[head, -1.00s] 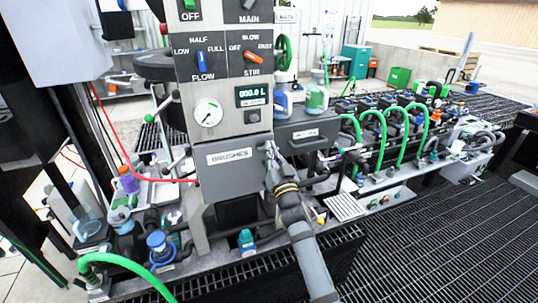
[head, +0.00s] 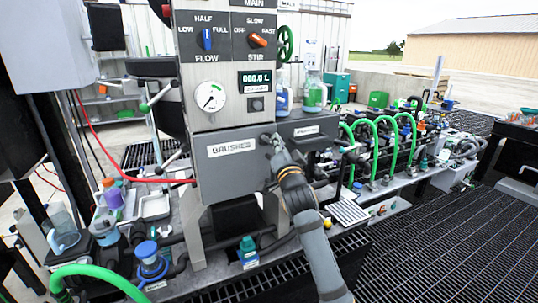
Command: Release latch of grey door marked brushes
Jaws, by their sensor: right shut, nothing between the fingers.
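The grey door marked BRUSHES (head: 225,168) is on the front of the control column, below the gauge and the digital display. It looks closed. My right gripper (head: 268,138) is shut and empty at the door's upper right corner. Its fingertips cover the spot where a latch might be, so I cannot see the latch or tell whether they touch it. My right arm comes up from the bottom of the view. My left gripper is not in view.
The control panel with the flow knob (head: 205,39) and stir knob (head: 258,41) is above the door. A grey drawer (head: 306,130) is just right of it. Green hoses (head: 385,122) arch over a manifold further right. A red tube (head: 118,174) runs left. Dark grating (head: 440,225) lies clear at the right.

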